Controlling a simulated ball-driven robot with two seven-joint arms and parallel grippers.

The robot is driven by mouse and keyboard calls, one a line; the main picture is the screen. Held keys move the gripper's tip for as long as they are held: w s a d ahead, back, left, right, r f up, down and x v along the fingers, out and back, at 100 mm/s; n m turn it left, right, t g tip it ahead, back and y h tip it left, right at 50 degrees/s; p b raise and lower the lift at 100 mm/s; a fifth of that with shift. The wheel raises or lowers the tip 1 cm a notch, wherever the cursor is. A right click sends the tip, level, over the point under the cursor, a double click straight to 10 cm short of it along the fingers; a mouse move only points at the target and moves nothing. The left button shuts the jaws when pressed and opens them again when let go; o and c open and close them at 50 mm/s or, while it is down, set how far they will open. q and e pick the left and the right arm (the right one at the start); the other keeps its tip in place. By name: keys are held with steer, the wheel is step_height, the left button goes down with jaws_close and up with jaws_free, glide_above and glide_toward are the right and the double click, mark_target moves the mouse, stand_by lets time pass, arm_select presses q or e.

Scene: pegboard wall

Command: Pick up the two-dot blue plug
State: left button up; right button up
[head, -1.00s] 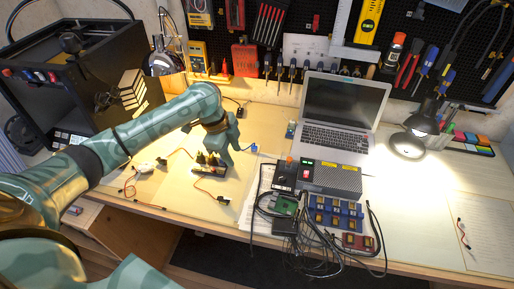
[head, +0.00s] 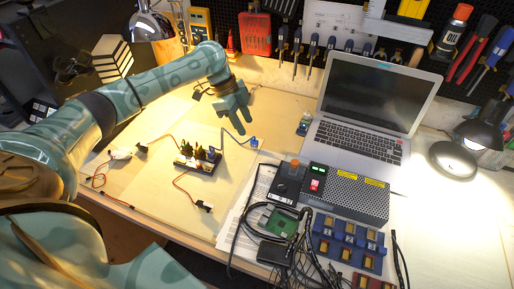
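A small blue plug (head: 254,142) lies on the pale worktop, right of a small dark board (head: 199,160). A thin blue lead runs from it toward the board. Its dots are too small to make out. My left gripper (head: 241,127) is just above and left of the blue plug, fingers pointing down. Its fingers look apart, with nothing visible between them. The gripper does not appear to touch the plug. My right gripper is not in view.
A black plug (head: 205,206) and a white plug (head: 120,153) lie on coloured leads near the board. A laptop (head: 370,100), a grey power box (head: 345,192) and tangled black cables (head: 290,262) crowd the right. The worktop behind the board is mostly clear.

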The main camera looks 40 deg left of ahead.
mark_target(252, 141)
arm_select(q)
steer(key=x, duration=0.2)
steer(key=shift+d+f+b, duration=0.1)
steer(key=shift+f+b, duration=0.2)
steer(key=b+x, duration=0.2)
steer(key=x, duration=0.3)
steer(key=shift+f+b, duration=0.1)
steer(key=shift+b, duration=0.25)
steer(key=shift+s, duration=0.1)
steer(key=shift+c, duration=0.3)
jaws_close()
